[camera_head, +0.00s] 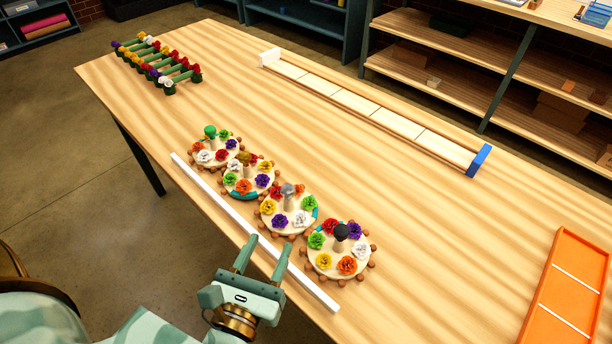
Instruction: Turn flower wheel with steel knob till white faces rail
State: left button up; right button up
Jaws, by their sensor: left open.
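The flower wheel with the steel knob (288,190) is a pale disc (290,230) with brown pegs round its rim and a teal patch at right. Its white flower (301,217) is at the front right. The purple flower (280,221) and yellow flower (268,208) are nearer the rail; the green flower (309,202) is at right and red ones are at the back. The white rail (215,193) runs along the table's front edge. My left gripper (268,242) is open and empty, its fingers over the rail, just in front of this wheel. Contact with a peg cannot be told. My right gripper is out of view.
Wheels with a black knob (341,231), a brass knob (244,158) and a green knob (210,131) stand close in the same row. A flower rack (160,62) is at the back left, a long wooden tray (372,108) behind, an orange tray (568,290) at right. Mid-table is clear.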

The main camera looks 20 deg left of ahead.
aim_at(290, 185)
pick_arm(q)
jog(key=shift+a+y, duration=0.3)
jog(key=shift+a, duration=0.15)
jog(key=shift+w+r, duration=0.1)
jog(key=shift+w, duration=0.15)
jog(key=w, duration=0.5)
jog(key=w+a+p, duration=0.1)
jog(key=w, duration=0.4)
jog(key=w+a+p, duration=0.1)
jog(key=w, duration=0.4)
jog(key=shift+w+a, duration=0.15)
jog(key=shift+a, duration=0.05)
jog(key=c, duration=1)
